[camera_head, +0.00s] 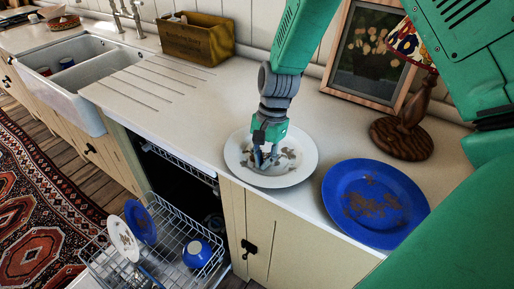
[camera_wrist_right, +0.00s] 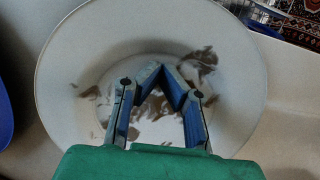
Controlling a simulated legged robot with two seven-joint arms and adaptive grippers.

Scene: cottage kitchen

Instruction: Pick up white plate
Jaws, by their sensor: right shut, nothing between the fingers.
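The white plate (camera_head: 296,175), with brown smears, lies flat on the light counter. My right gripper (camera_head: 265,163) points down over the middle of the plate, and its fingertips look close to the plate's surface. In the right wrist view the plate (camera_wrist_right: 75,45) fills most of the picture, and the gripper's fingertips (camera_wrist_right: 165,70) come together over its centre. The right gripper is shut with nothing in it; whether it touches the plate I cannot tell. My left gripper is not in view.
A blue plate (camera_head: 340,222) with brown smears lies right of the white one. A lamp (camera_head: 403,135) and a framed picture (camera_head: 368,50) stand behind. A wooden box (camera_head: 197,38) and a sink (camera_head: 85,75) are left. Below, an open dishwasher rack (camera_head: 172,232) holds dishes.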

